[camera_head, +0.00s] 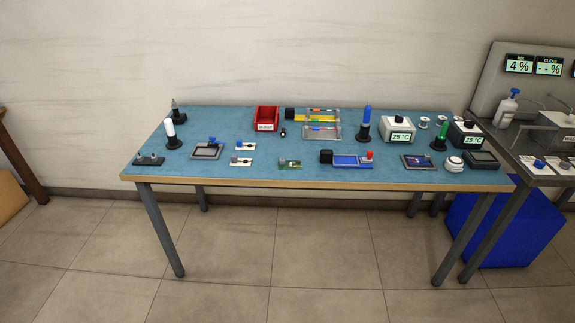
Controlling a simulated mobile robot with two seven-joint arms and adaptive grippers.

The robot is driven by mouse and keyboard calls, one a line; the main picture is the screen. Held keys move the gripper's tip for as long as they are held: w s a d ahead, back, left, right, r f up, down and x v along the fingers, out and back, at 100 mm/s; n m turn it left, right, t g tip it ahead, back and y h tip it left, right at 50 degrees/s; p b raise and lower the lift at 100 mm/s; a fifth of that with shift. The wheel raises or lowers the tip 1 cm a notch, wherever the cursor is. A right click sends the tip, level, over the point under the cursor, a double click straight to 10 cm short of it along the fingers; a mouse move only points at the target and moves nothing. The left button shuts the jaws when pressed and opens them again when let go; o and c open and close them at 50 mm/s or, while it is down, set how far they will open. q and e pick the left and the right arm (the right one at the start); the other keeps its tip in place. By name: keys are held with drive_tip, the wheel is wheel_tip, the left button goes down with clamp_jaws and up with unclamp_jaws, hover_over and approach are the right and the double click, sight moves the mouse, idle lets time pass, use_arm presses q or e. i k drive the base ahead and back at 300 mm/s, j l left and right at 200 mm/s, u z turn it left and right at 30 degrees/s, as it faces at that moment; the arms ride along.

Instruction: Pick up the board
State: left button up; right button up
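A small green board (289,163) with light-coloured parts on it lies near the front edge of the blue-topped table (225,174), a little left of the table's middle. Nothing touches it that I can see. Neither of my grippers shows in the head view.
A blue device (350,161) is right of the board and a small white plate (241,161) left of it. Behind are a red bin (266,119), a clear rack (322,125) and a 25 °C station (397,128). A grey bench (545,165) stands right. Floor in front is clear.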

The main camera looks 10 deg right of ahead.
sight(283, 164)
drive_tip(key=i+z, duration=0.1)
drive_tip(key=z, duration=0.3)
drive_tip(key=i+j+z, duration=0.1)
drive_tip(key=z, duration=0.3)
drive_tip(key=i+j+z, duration=0.1)
drive_tip(key=j+z, duration=0.15)
drive_tip(key=z, duration=0.15)
drive_tip(key=j+z, duration=0.15)
drive_tip(key=z, duration=0.3)
drive_tip(key=i, duration=0.05)
